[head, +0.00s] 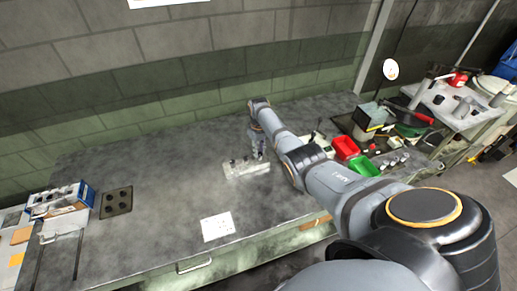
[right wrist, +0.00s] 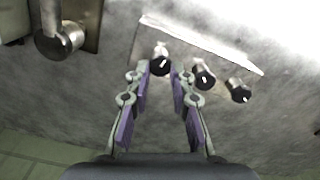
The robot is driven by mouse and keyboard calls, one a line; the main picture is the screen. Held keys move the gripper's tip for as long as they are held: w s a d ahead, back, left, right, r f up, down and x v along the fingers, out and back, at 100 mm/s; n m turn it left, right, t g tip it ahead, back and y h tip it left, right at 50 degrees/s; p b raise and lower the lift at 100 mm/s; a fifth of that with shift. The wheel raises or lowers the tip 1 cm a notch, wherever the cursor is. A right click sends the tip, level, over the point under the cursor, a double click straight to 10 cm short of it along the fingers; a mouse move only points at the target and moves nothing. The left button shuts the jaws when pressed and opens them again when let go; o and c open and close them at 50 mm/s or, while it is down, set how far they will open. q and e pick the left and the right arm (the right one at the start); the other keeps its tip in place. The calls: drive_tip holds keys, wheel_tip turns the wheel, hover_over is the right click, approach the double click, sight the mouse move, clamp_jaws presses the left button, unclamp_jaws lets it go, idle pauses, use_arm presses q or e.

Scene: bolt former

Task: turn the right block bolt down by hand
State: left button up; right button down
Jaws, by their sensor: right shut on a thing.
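A pale metal block (head: 246,170) lies on the grey bench in the head view, with a row of dark bolts on it. In the right wrist view the block (right wrist: 215,45) shows from above, turned around, with three dark round bolt heads. My right gripper (head: 259,151) is over the block's right end. In the right wrist view its purple-padded fingers (right wrist: 160,70) are shut on the right block bolt (right wrist: 160,60), which stands in the block. The middle bolt (right wrist: 203,75) and the left bolt (right wrist: 240,91) are free. My left gripper is not in view.
A metal cylinder on a plate (right wrist: 62,40) stands beside the block. A red bin (head: 345,147) and a green bin (head: 363,166) are to the right. A white sheet (head: 217,227), a holed dark plate (head: 116,202) and a blue box (head: 62,197) lie on the bench.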

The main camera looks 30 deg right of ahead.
drive_tip(key=m, duration=0.3)
drive_tip(key=shift+d+r+m+p, duration=0.1)
drive_tip(key=shift+r+m+p, duration=0.05)
drive_tip(key=shift+m+p, duration=0.25)
drive_tip(key=m, duration=0.3)
drive_tip(key=shift+d+m+p, duration=0.1)
drive_tip(key=shift+m+p, duration=0.2)
drive_tip(key=m, duration=0.3)
drive_tip(key=shift+d+m+p, duration=0.1)
drive_tip(key=shift+m+p, duration=0.2)
drive_tip(key=shift+m, duration=0.1)
drive_tip(key=m, duration=0.3)
drive_tip(key=shift+p, duration=0.3)
drive_tip(key=m, duration=0.3)
drive_tip(key=m+p, duration=0.1)
drive_tip(key=m, duration=0.2)
drive_tip(key=shift+s+d+r, duration=0.1)
drive_tip(key=shift+s, duration=0.05)
drive_tip(key=m, duration=0.5)
drive_tip(key=shift+s+p, duration=0.1)
drive_tip(key=shift+p, duration=0.2)
drive_tip(key=shift+m, duration=0.4)
